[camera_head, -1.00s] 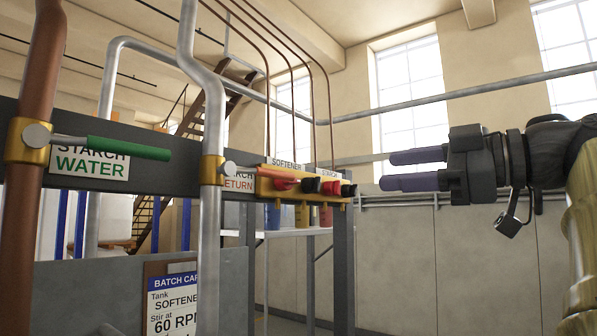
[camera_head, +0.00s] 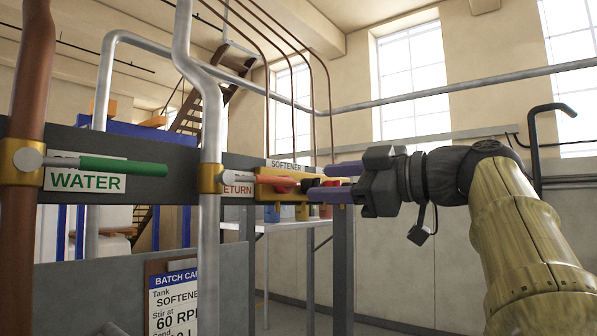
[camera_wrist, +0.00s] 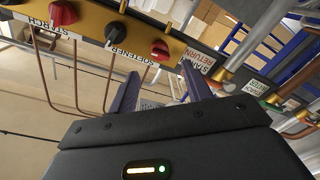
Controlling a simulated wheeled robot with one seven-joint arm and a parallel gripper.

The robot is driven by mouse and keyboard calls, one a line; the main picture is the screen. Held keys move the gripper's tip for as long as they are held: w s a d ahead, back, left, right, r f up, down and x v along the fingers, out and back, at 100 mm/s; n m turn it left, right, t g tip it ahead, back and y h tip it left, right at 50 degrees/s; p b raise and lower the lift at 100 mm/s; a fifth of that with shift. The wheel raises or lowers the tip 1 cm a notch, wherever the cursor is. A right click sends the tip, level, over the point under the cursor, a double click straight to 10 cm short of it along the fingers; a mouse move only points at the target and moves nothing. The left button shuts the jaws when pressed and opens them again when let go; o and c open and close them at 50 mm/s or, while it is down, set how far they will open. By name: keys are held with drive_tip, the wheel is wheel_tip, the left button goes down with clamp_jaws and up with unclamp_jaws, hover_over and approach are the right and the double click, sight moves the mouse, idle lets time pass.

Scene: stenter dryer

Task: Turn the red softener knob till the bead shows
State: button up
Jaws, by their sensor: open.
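The red softener knob (camera_wrist: 160,50) shows beside the SOFTENER label (camera_wrist: 128,45) on the yellow valve block (camera_wrist: 185,55) in the wrist view. In the head view the knob (camera_head: 286,188) is partly behind an orange lever, under the SOFTENER label (camera_head: 286,164). My gripper (camera_head: 316,183) is open and empty, its fingers pointing left at the block's right part. In the wrist view my gripper (camera_wrist: 160,69) has its two fingertips short of the red knob, one to either side. Contact is not visible. I cannot make out a bead.
A black knob (camera_wrist: 114,31) and another red knob (camera_wrist: 62,13) sit along the same block. The orange lever (camera_head: 270,180) and the grey pipe (camera_head: 210,130) stand left of the knobs. A green lever (camera_head: 122,166) is further left.

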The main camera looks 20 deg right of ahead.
sight(295, 183)
drive_tip(key=p+x, duration=0.3)
drive_tip(key=x, duration=0.3)
drive_tip(key=shift+w+a, duration=0.15)
drive_tip(key=shift+w, duration=0.05)
drive_tip(key=c, duration=0.9)
